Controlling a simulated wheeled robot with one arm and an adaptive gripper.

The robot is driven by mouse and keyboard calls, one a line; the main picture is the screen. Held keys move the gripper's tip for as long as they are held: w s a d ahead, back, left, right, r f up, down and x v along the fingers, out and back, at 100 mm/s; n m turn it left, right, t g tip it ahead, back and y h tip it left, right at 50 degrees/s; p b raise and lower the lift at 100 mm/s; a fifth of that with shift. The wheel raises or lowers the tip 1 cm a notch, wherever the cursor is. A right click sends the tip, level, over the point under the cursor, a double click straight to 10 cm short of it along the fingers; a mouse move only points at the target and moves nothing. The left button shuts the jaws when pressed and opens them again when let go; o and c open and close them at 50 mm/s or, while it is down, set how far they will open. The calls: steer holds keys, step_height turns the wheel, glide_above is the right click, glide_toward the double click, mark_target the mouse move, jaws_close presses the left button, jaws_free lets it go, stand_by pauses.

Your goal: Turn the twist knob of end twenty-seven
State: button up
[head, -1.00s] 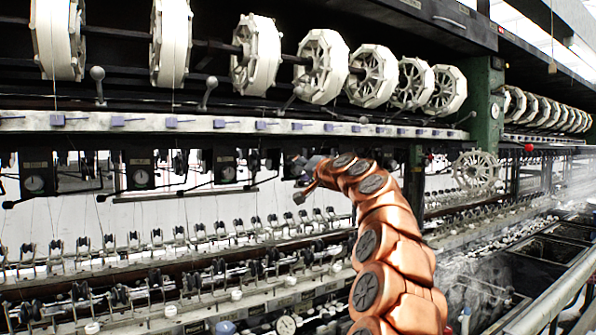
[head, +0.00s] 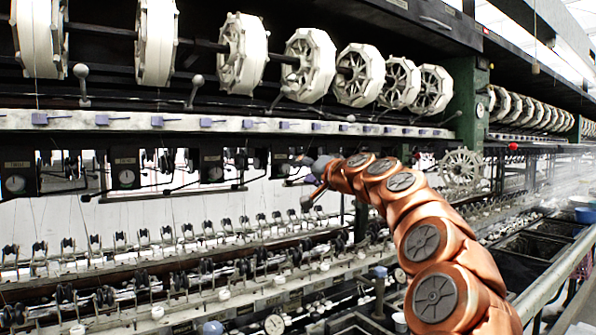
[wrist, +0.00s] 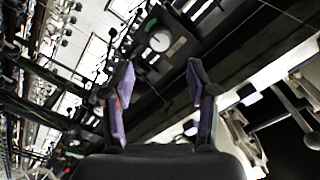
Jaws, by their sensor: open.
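My gripper (head: 308,190) is in front of the machine, left of the green post, at the height of the row of dark dial boxes. In the wrist view its two purple-padded fingers (wrist: 160,82) are apart with nothing between them. Beyond the fingertips there is a dark box with a round white dial (wrist: 160,40) and a small green label. Similar dial boxes (head: 125,175) hang in a row at the left in the head view. Their labels are too small to read, so I cannot tell which end is twenty-seven or pick out its twist knob.
White reels (head: 310,65) line the top of the machine above a pale rail (head: 180,121). Rows of small guides and pale round knobs (head: 224,294) run below. A green post (head: 468,110) stands right of my gripper. Dark basins (head: 520,250) lie at the right.

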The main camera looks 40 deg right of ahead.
steer(key=shift+s+a, duration=0.1)
steer(key=shift+s, duration=1.8)
